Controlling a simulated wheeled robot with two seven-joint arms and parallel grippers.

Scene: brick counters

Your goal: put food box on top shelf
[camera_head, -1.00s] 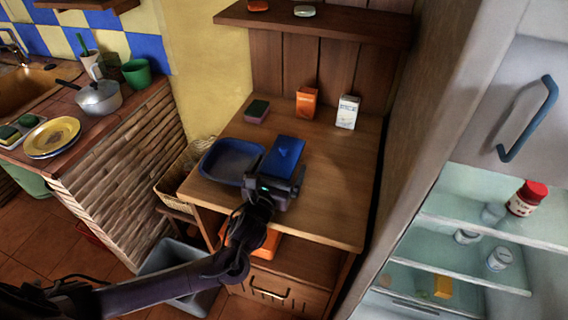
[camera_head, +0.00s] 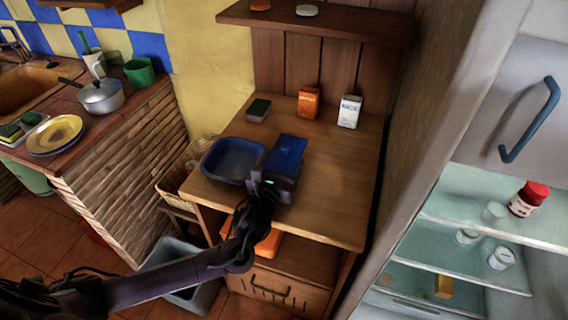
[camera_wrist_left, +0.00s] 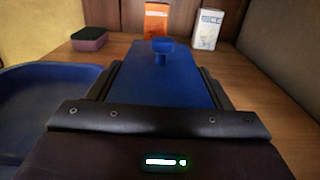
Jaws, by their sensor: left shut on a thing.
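A blue food box (camera_head: 287,152) is at the middle of the wooden counter, right of a blue tray. My left gripper (camera_head: 279,178) is shut on the near part of the box. In the left wrist view the blue box (camera_wrist_left: 165,80) lies between the two fingers, with a round blue knob on its far part. The top shelf (camera_head: 320,22) is a dark wooden board above the counter, with small items on it. I cannot tell whether the box is touching the counter. My right gripper does not show.
The blue tray (camera_head: 222,168) sits left of the box. Behind are a sponge (camera_head: 258,110), an orange carton (camera_head: 309,101) and a white carton (camera_head: 349,111). An open fridge (camera_head: 455,220) stands at the right. The counter's right front is clear.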

